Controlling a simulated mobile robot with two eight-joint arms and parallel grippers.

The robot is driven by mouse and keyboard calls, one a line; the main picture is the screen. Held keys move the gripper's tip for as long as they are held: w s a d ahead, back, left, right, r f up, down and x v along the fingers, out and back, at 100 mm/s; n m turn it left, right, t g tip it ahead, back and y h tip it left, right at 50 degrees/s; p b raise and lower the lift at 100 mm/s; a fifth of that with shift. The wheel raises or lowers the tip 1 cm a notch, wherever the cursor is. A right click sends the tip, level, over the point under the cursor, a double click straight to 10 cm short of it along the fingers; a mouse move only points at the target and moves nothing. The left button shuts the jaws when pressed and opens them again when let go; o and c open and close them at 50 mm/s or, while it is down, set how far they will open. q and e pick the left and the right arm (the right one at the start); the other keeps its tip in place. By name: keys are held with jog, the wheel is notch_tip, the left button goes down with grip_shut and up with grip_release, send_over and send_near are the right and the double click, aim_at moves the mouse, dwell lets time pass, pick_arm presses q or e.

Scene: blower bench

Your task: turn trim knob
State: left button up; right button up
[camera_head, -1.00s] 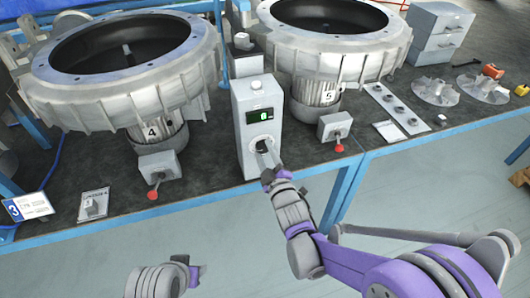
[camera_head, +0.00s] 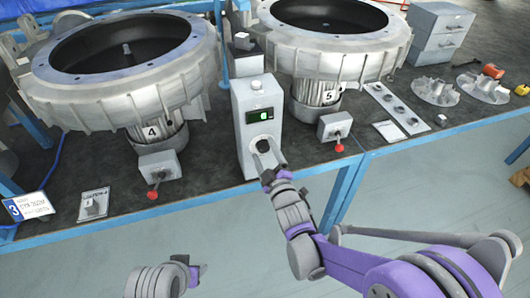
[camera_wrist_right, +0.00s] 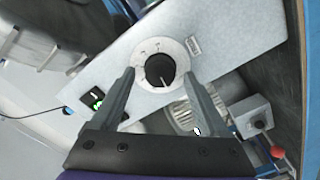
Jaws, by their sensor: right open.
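The trim knob (camera_head: 262,144) is a dark round knob on the front of a grey upright box (camera_head: 243,110) with a green-lit display (camera_head: 261,116). In the right wrist view the knob (camera_wrist_right: 160,70) sits in a pale round dial, with a light pointer line toward its lower right. My right gripper (camera_head: 268,158) is open in front of the box. Its two fingers (camera_wrist_right: 158,76) stand apart on either side of the knob; contact is not visible.
Blower housings marked 4 (camera_head: 125,75) and 5 (camera_head: 335,60) flank the box. Small boxes with red knobs (camera_head: 159,168) (camera_head: 335,128) stand at the bench's front edge. Impellers (camera_head: 434,92) lie at the right. The floor in front is clear.

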jog(key=v, duration=1)
jog(key=shift+s, duration=0.3)
jog(key=shift+d, duration=0.15)
